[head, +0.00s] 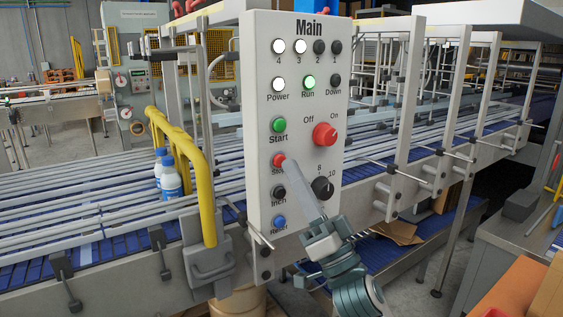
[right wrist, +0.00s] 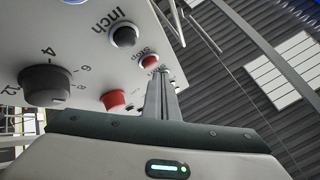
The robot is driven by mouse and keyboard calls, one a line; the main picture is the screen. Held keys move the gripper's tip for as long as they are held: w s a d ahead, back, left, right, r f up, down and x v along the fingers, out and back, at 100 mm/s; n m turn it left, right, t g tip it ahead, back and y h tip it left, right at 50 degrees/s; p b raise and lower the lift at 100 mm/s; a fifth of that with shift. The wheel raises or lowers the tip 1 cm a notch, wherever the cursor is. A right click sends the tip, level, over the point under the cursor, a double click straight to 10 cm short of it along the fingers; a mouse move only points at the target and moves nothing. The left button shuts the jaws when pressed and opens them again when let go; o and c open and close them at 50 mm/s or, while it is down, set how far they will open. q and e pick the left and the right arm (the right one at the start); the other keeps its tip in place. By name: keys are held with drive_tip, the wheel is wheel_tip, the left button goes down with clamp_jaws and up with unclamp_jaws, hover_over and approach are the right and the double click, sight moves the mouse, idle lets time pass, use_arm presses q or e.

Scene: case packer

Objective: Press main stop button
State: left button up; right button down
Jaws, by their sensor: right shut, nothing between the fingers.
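The main stop button is a small red round button (head: 279,160) on the left column of the white "Main" panel (head: 262,60), between the green Start button (head: 279,125) and the black Inch button (head: 279,192). My right gripper (head: 288,164) is shut and empty, its fingertips pointing up-left at the right edge of the stop button and covering part of its label. In the right wrist view the red stop button (right wrist: 150,62) shows just left of the shut fingertips (right wrist: 163,74). I cannot tell whether they touch it. My left gripper is not in view.
A red Off/On selector (head: 325,135) and a black numbered dial (head: 322,188) sit to the right on the panel. The green Run lamp (head: 309,83) is lit.

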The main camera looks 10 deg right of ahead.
drive_tip(key=shift+w+a, duration=0.3)
drive_tip(key=shift+w, duration=0.5)
idle(0.9)
drive_tip(key=shift+s, duration=0.15)
drive_tip(key=shift+s+d, duration=0.3)
drive_tip(key=shift+s, duration=0.45)
drive_tip(key=shift+p, duration=0.3)
drive_tip(key=s, duration=0.1)
drive_tip(key=s+d, duration=0.1)
drive_tip(key=s, duration=0.1)
drive_tip(key=s+p, duration=0.1)
drive_tip(key=shift+s+d, duration=0.35)
drive_tip(key=shift+d, duration=0.05)
idle(0.5)
